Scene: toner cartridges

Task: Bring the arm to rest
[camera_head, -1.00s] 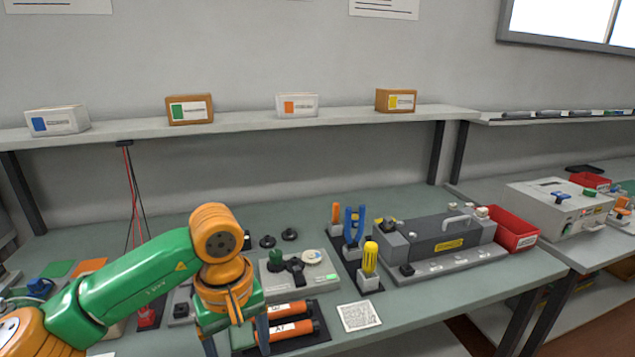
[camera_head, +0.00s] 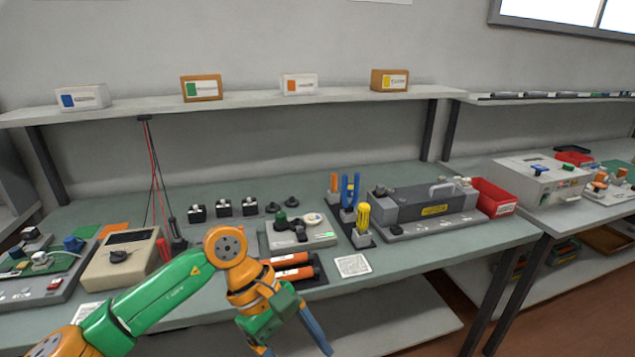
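My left arm comes in from the lower left. Its gripper (camera_head: 296,350) hangs in front of the bench's front edge, pointing down, with its two blue-grey fingers spread apart and nothing seen between them. The fingertips are at the bottom edge of the picture. Two orange toner cartridges, a rear one (camera_head: 287,259) and a front one (camera_head: 294,273), lie side by side on a dark mat just behind the gripper's wrist, partly hidden by it. My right gripper is not in view.
On the bench (camera_head: 400,255) stand a grey device (camera_head: 300,233) with black knobs, tools in holders (camera_head: 362,225), a long grey machine (camera_head: 425,206), a red bin (camera_head: 494,197) and a beige meter (camera_head: 124,260). Boxes line the wall shelf (camera_head: 240,104). Space before the bench's front edge looks clear.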

